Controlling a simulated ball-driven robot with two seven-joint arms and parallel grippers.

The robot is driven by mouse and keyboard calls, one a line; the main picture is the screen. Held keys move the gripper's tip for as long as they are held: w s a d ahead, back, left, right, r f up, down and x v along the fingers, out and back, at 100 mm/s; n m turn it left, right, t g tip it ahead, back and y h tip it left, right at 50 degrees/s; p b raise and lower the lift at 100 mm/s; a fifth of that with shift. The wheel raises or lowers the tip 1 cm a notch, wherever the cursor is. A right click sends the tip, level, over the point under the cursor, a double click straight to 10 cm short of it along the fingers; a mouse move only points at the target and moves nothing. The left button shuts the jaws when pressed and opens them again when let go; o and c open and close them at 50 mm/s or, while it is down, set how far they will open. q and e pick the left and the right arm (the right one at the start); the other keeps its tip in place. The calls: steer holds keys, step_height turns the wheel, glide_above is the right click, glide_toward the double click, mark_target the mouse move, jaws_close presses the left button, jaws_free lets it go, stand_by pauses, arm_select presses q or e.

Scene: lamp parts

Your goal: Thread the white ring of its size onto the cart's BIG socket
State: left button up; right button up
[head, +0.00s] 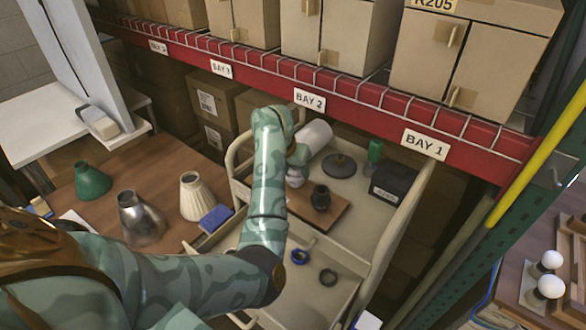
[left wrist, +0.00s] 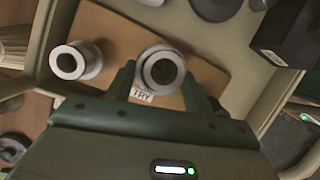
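A dark round centre shows through the ring. Whether the ring touches the socket cannot be seen. A second upright pale cylinder (left wrist: 75,60) with a dark hole stands to the left. My right gripper is not in view.
The cart's top tray also carries a white roll (head: 315,137), a dark disc (head: 339,165), a green bottle (head: 375,150) and a black box (head: 393,182). Lampshades (head: 142,218) stand at left.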

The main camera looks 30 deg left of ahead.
arm_select(q)
steer(key=shift+o, duration=0.4)
steer(key=shift+c, duration=1.2)
steer(key=shift+r, duration=0.1)
steer(key=shift+r+p, duration=0.3)
steer(key=shift+p, duration=0.1)
steer(key=shift+w+r, duration=0.1)
steer(key=shift+r, duration=0.1)
steer(key=shift+r, duration=0.15)
steer(key=shift+r+p, duration=0.15)
steer(key=shift+p, duration=0.15)
